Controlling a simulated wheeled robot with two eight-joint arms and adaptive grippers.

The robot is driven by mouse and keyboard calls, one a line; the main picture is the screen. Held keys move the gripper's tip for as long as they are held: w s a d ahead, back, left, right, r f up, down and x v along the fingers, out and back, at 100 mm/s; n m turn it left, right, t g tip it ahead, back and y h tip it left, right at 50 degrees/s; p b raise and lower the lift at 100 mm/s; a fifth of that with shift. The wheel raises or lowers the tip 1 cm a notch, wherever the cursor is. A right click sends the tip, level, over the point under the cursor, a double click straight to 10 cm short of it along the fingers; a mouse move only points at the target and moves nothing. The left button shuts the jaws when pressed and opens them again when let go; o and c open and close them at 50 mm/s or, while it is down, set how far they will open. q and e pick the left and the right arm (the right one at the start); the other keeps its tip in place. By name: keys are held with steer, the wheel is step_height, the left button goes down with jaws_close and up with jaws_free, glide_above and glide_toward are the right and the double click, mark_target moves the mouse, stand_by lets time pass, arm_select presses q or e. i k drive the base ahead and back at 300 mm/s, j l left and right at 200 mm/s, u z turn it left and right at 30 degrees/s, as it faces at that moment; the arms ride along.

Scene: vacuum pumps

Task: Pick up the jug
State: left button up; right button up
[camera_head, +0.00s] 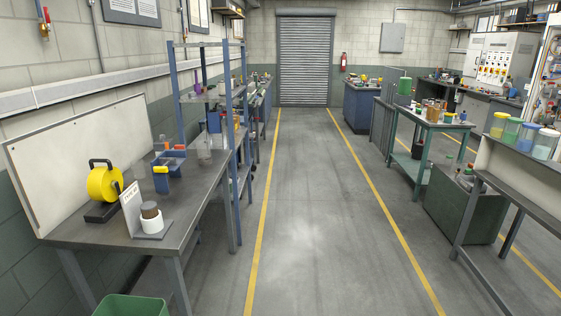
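I see no thing that I can name for certain as the jug. A white jar with a brownish top (151,218) stands at the bench's front, beside a small upright white sign (132,209). On the right shelf, several clear containers with coloured lids (512,131) stand in a row. Neither of my grippers is in view.
A yellow round reel-like thing (104,183) with a black handle sits on the left bench. A blue shelf rack (240,125) stands behind it. A green bin (131,306) is on the floor at front left. The grey aisle (320,220) between yellow lines is clear.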

mark_target(203, 146)
steer(key=i, duration=0.7)
steer(key=i+u, duration=0.15)
steer(key=i, duration=0.6)
steer(key=i+l, duration=0.2)
steer(key=i, duration=0.5)
steer(key=j+u, duration=0.05)
